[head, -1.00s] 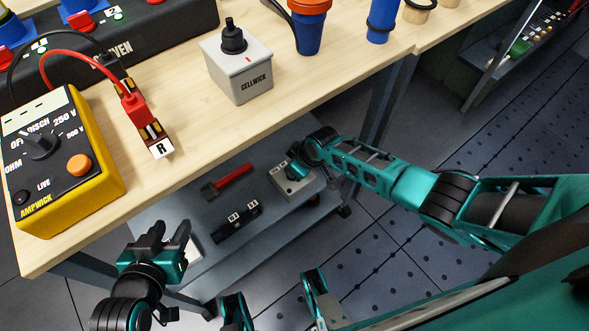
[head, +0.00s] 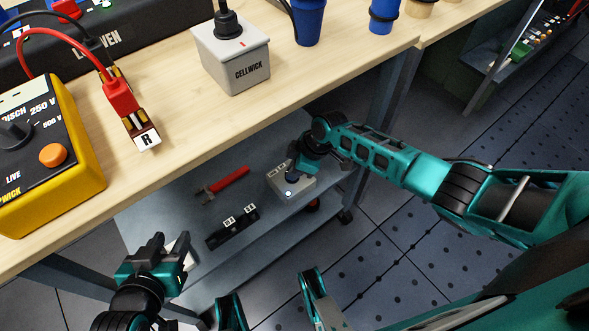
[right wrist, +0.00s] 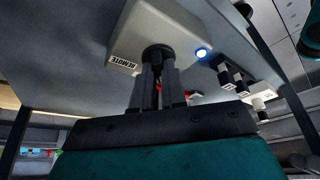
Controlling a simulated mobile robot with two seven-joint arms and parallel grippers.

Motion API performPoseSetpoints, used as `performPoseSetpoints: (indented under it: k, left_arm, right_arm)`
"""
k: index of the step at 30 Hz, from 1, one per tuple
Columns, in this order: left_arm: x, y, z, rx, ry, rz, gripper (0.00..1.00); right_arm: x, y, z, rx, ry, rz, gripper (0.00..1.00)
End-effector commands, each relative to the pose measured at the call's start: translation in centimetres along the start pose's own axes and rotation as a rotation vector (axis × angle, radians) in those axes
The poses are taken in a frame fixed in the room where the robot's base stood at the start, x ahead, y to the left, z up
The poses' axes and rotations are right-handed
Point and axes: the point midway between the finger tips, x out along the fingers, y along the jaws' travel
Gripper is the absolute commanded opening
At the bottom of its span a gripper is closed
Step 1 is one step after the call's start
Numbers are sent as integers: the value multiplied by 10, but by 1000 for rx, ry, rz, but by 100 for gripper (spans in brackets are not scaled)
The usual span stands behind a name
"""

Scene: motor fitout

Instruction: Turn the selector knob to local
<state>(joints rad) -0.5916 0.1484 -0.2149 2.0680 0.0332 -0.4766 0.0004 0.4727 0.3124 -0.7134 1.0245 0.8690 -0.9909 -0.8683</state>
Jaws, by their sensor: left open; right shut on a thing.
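A small pale grey box (head: 303,187) stands on the lower shelf, with a lit blue-white lamp (head: 289,191) on it. In the right wrist view the box (right wrist: 125,42) carries a black knob (right wrist: 158,52), a REMOTE label (right wrist: 123,65) and the lamp (right wrist: 202,53). My right gripper (head: 294,174) is at the box; in the right wrist view its fingers (right wrist: 157,75) are shut on the knob. The fingers hide part of the knob, and I cannot tell where its pointer stands. My left gripper (head: 172,243) is open and empty, left of the shelf items.
A black block with white labels (head: 231,229) and a red-handled tool (head: 227,184) lie on the shelf (head: 165,205). The wooden bench (head: 190,110) overhangs it, with a yellow meter (head: 75,195), a red connector (head: 122,98) and the CELLWICK box (head: 240,65).

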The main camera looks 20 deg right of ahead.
Motion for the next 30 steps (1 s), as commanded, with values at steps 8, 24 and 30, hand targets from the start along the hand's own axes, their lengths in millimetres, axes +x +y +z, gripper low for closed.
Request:
performPoseSetpoints:
  k: [8,24,30]
  left_arm:
    - [0,1,0,-5,0,0,43]
    - [-1,-1,1,4,-3,0,43]
    - [-9,-1,-10,7,-4,0,43]
  right_arm:
    - [0,0,0,-2,-1,0,0]
    - [-1,0,0,0,-1,0,37]
    - [-25,0,-1,0,-1,1,37]
